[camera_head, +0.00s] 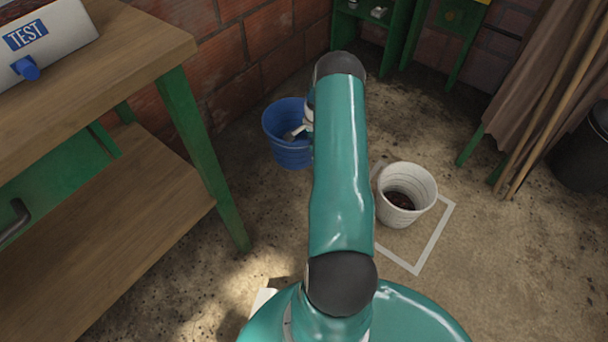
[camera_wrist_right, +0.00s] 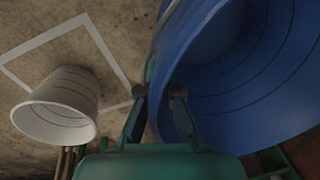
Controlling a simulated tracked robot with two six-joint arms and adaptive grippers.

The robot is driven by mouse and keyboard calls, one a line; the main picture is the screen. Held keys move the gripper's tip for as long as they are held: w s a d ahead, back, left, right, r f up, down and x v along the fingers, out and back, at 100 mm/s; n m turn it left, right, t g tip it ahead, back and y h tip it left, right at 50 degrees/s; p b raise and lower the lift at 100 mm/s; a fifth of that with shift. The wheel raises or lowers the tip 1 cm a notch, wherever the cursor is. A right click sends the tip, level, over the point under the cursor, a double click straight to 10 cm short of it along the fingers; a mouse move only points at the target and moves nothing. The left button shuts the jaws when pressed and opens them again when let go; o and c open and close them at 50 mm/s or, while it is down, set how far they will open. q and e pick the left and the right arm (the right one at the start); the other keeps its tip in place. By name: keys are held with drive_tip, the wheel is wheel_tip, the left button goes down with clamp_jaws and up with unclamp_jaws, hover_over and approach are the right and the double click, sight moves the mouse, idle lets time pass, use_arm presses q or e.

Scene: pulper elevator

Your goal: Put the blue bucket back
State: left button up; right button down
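The blue bucket (camera_head: 290,154) is upright in the head view, near the brick wall, right of the workbench. I cannot tell whether it touches the floor. My right gripper (camera_head: 296,132) is at its right rim, partly hidden by my teal arm. In the right wrist view, the fingers of my right gripper (camera_wrist_right: 159,92) are close together on the wall of the blue bucket (camera_wrist_right: 235,100), which fills the right side. A white bucket (camera_head: 420,178) with dark contents stands inside a white square outline (camera_head: 433,240) on the floor. My left gripper is not in view.
A wooden workbench (camera_head: 110,75) with green legs and a lower shelf is on the left. A green stand (camera_head: 400,40) is at the back. Poles and brown sacking (camera_head: 535,80) lean at right beside a dark bin (camera_head: 585,150).

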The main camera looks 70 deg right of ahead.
wheel_tip(320, 180, down, 17)
drive_tip(key=b, duration=0.5)
drive_tip(key=shift+r, duration=0.2)
drive_tip(key=shift+s, duration=0.1)
drive_tip(key=shift+f+b, duration=0.15)
drive_tip(key=shift+b, duration=0.25)
drive_tip(key=c, duration=1.3)
unclamp_jaws()
